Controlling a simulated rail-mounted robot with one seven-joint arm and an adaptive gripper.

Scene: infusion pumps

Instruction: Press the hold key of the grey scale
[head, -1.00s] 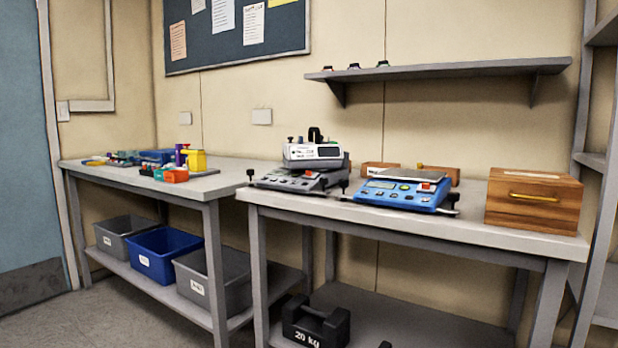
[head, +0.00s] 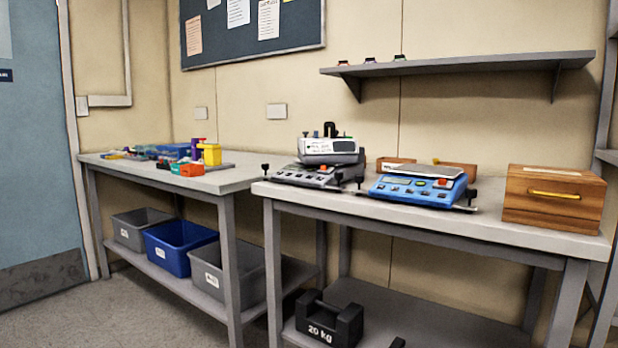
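The grey scale (head: 308,177) stands at the left end of the right-hand table, with a sloped grey key panel at its front. A white and grey device (head: 328,147) sits on top of or just behind it; I cannot tell which. The keys on the panel are too small to read, so I cannot pick out the hold key. A blue scale (head: 415,188) with a metal pan and a red key stands to its right. My gripper is not in view.
A wooden box (head: 553,196) stands at the table's right end. The left table (head: 115,165) holds small coloured items, with bins (head: 180,247) below. A 20 kg weight (head: 328,322) sits on the right table's lower shelf. A wall shelf (head: 460,66) hangs above. Floor at lower left is clear.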

